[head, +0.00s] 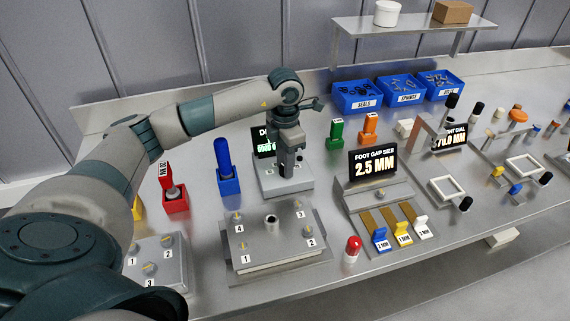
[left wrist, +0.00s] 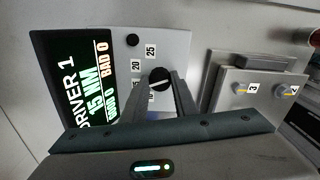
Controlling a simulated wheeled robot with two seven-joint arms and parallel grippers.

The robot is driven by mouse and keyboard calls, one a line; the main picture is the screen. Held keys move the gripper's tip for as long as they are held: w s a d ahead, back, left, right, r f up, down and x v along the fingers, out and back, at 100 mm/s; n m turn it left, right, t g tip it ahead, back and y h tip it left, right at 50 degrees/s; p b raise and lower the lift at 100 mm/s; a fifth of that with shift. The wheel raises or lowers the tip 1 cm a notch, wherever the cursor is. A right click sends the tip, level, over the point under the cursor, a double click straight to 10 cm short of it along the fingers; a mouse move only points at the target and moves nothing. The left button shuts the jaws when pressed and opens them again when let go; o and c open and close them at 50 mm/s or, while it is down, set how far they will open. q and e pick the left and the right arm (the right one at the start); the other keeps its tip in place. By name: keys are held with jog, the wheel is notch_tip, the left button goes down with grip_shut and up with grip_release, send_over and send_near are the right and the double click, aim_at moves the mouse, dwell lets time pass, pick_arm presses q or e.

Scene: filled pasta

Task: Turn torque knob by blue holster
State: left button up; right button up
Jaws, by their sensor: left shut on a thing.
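The torque knob (left wrist: 159,77) is a black dial with a white pointer mark on a pale grey box (head: 270,185), which stands right of the blue holster (head: 228,185) with its blue driver (head: 223,155). Labels 20 and 25 show beside the knob in the left wrist view; another label is partly hidden. My left gripper (head: 288,168) points down over the box and is shut on the knob, with a finger on each side of it. The black display (left wrist: 85,80) behind reads DRIVER 1, 15 NM, BAD 0. My right gripper is not in view.
A plate fixture (head: 275,262) with numbered bolts stands just in front of the box. A red holster (head: 175,203) is left of the blue one. Green (head: 337,131) and orange (head: 370,127) holders and a foot gap display (head: 373,164) stand to the right.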

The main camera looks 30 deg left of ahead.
pick_arm(q)
jog(key=o, duration=1.1)
jog(key=shift+c, duration=0.2)
jog(key=shift+r, duration=0.15)
jog(key=shift+r+b, duration=0.35)
jog(key=shift+r, duration=0.3)
notch_tip(320, 180, up, 16)
jog(key=b, duration=0.3)
